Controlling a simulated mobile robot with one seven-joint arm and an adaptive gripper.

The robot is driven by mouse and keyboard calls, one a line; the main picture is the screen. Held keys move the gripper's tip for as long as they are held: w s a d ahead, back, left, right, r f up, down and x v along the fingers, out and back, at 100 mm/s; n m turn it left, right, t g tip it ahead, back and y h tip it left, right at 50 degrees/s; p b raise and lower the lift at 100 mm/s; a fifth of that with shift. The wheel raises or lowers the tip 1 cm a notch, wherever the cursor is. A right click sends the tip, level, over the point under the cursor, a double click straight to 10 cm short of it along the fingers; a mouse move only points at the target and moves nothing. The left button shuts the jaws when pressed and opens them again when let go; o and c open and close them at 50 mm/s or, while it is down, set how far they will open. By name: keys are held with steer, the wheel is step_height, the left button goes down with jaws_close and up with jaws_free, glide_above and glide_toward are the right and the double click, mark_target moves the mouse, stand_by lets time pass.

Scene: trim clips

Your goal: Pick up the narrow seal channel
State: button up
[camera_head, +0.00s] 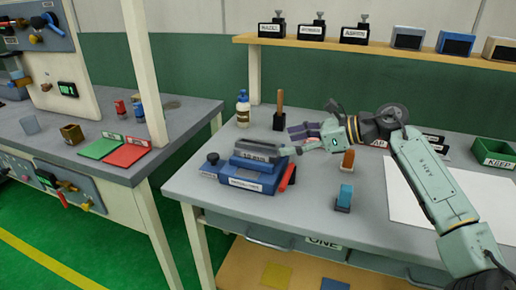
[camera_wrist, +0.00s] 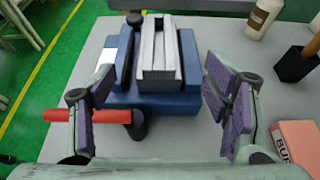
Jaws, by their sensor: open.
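A pale grey ridged piece, which looks like the narrow seal channel (camera_wrist: 158,52), sits upright between the jaws of a blue vise (camera_wrist: 120,99) in the wrist view. In the head view the blue vise (camera_head: 226,171) stands at the left of the workbench, with a grey labelled block on top; I cannot tell the channel apart there. My gripper (camera_wrist: 160,103) is open and empty, its purple-padded fingers spread wide on either side of the vise's near end. In the head view my gripper (camera_head: 298,140) is just right of the vise, above the bench.
The vise has a red handle (camera_wrist: 88,116). A white bottle (camera_head: 243,108) and a dark holder with a wooden handle (camera_head: 279,115) stand behind it. A brush-like brown block (camera_head: 347,160) and a blue block (camera_head: 345,196) are to the right. A white sheet lies further right.

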mark_target(274, 143)
steer(key=p+x, duration=0.1)
steer(key=x, duration=0.2)
steer(key=p+x, duration=0.1)
steer(key=shift+a+r+p, duration=0.25)
steer(key=shift+a+p, duration=0.1)
steer(key=shift+a, duration=0.1)
steer(key=shift+w+a+f, duration=0.1)
steer(key=shift+a+f, duration=0.1)
steer(key=shift+f, duration=0.05)
steer(key=c, duration=1.5)
